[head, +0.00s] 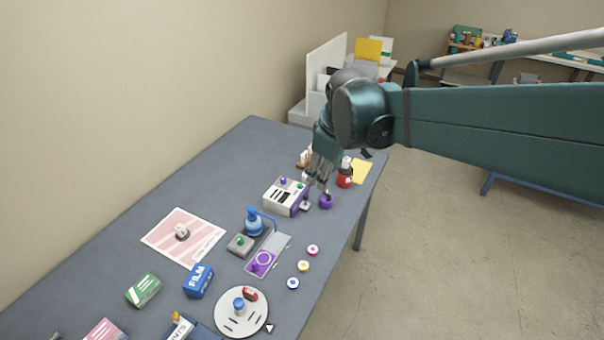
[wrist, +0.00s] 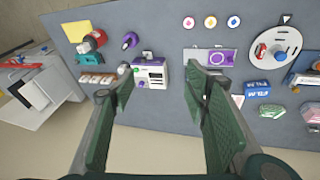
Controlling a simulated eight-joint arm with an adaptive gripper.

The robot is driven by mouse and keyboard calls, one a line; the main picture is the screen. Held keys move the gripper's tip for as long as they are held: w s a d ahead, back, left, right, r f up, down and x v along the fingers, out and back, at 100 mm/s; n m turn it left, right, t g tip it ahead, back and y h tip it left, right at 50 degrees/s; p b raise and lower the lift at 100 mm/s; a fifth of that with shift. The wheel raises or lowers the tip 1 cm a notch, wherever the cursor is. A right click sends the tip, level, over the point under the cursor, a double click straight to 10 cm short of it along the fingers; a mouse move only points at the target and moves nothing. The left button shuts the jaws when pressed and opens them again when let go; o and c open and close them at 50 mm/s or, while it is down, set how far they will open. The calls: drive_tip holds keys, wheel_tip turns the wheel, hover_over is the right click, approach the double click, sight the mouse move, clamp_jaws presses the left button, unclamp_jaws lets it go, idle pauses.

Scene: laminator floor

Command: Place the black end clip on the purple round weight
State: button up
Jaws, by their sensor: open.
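A purple round weight (head: 326,201) with a dark knob stands on the table near its right edge; it also shows at the upper left of the wrist view (wrist: 131,40). A small grey and dark piece (head: 305,206) lies just left of it, also in the wrist view (wrist: 147,53); it may be the black end clip, but it is too small to tell. My gripper (head: 319,188) is above the table beside the weight, fingertips close to it in the head view. In the wrist view the fingers (wrist: 163,85) are wide apart with nothing held between them.
A white box with buttons (head: 285,196) stands left of my gripper. A red container (head: 345,173) stands behind the weight. A blue dispenser (head: 254,222), a grey tray with a purple ring (head: 266,262) and several coloured discs (head: 303,266) are nearer the front.

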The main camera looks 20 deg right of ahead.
drive_tip(key=s+a+m+t, duration=0.1)
drive_tip(key=s+m, duration=0.3)
drive_tip(key=s, duration=0.4)
drive_tip(key=s+a+f+m+t, duration=0.1)
drive_tip(key=s+a+m+t, duration=0.1)
drive_tip(key=s, duration=0.7)
drive_tip(key=shift+s+a+f+m, duration=0.15)
drive_tip(key=shift+a+m, duration=0.7)
drive_tip(key=shift+m, duration=0.05)
